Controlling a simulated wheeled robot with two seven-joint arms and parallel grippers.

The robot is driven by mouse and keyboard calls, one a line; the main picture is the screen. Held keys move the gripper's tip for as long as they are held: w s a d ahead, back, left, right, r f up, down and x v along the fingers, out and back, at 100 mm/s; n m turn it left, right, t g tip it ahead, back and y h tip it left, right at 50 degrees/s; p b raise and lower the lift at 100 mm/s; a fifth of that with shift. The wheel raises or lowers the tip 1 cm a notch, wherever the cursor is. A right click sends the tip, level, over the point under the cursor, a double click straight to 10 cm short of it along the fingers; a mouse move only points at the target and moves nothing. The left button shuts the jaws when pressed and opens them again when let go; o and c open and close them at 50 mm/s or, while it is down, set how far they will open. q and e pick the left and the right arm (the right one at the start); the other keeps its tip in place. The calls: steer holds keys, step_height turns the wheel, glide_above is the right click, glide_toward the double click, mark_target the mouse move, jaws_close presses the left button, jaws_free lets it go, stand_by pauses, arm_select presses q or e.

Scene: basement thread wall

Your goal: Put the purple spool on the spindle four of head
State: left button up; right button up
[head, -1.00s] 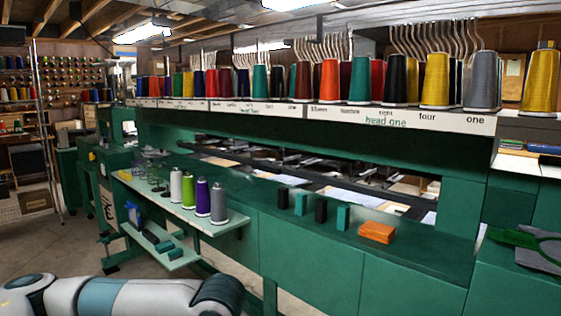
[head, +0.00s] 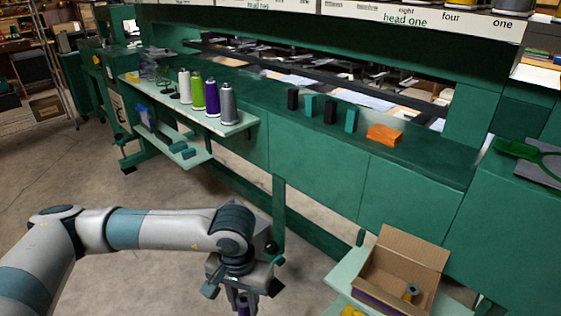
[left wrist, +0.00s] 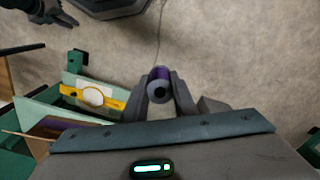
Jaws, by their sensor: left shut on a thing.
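My left gripper (head: 243,303) hangs low in front of the machine, cut by the bottom edge of the head view. In the left wrist view its fingers (left wrist: 158,90) are shut on a purple spool (left wrist: 160,73), whose grey end with a dark hole faces the camera. The head one rail (head: 425,20) shows at the top right with the labels "four" and "one". The spindles above it are out of the picture; only the bases of some cones show. A dark gripper-like part (left wrist: 40,12), perhaps my right gripper, shows at the top left of the wrist view; its jaws are unclear.
An open cardboard box (head: 408,262) with a spool in it stands on a low pale shelf at bottom right. White, green, purple (head: 212,98) and grey cones stand on a side shelf.

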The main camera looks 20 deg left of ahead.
arm_select(q)
steer(key=s+f, duration=0.1)
steer(key=f, duration=0.1)
steer(key=s+f+p, duration=0.1)
steer(key=shift+s+a+f, duration=0.1)
steer(key=shift+s+f, duration=0.05)
steer(key=shift+f, duration=0.25)
